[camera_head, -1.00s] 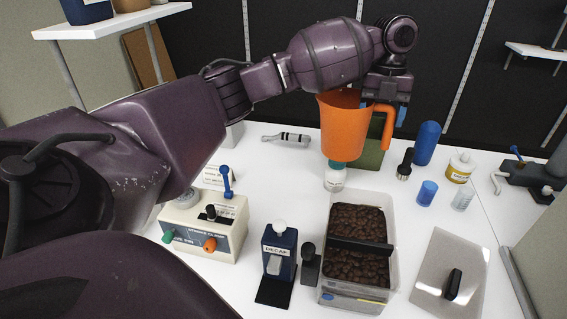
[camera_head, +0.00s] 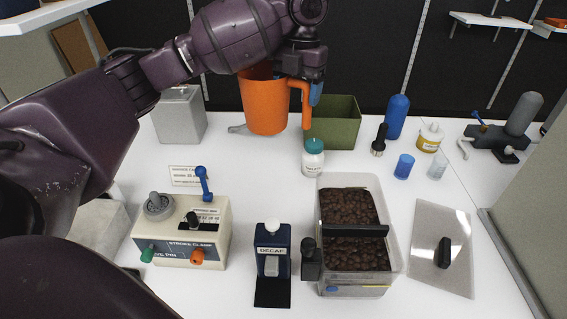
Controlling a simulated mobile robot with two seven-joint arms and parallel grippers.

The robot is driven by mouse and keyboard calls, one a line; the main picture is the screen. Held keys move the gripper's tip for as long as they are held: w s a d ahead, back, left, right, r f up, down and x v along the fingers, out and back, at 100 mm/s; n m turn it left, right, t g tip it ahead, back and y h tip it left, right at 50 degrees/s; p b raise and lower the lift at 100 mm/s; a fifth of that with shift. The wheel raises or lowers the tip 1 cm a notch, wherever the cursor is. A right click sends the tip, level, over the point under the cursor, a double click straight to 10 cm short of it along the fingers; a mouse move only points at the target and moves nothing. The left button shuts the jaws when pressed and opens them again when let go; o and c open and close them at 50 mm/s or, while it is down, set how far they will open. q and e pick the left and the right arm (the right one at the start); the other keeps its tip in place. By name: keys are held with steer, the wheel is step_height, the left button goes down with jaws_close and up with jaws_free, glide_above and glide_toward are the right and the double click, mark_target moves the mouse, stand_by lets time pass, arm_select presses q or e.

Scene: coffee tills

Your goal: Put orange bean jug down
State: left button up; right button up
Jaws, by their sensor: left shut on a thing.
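The orange bean jug (camera_head: 265,104) is upright at the back left of the white counter, its handle toward the right. My left gripper (camera_head: 312,92) is shut on the jug's handle from above. The jug hides part of the silver tool behind it. I cannot tell whether its base touches the counter. My right gripper is not in view.
A green bin (camera_head: 336,124) stands right of the jug, and a grey box (camera_head: 180,115) left of it. A white jar (camera_head: 313,160) stands in front. The bean container (camera_head: 398,225), decaf unit (camera_head: 272,250) and stroke clamp box (camera_head: 222,240) are nearer. White counter shows between.

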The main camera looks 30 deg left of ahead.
arm_select(q)
step_height(320, 180, down, 18)
steer(key=b, duration=0.3)
steer(key=shift+r, duration=0.25)
steer(key=shift+f, duration=0.15)
steer(key=o, duration=1.4)
steer(key=shift+c, duration=0.2)
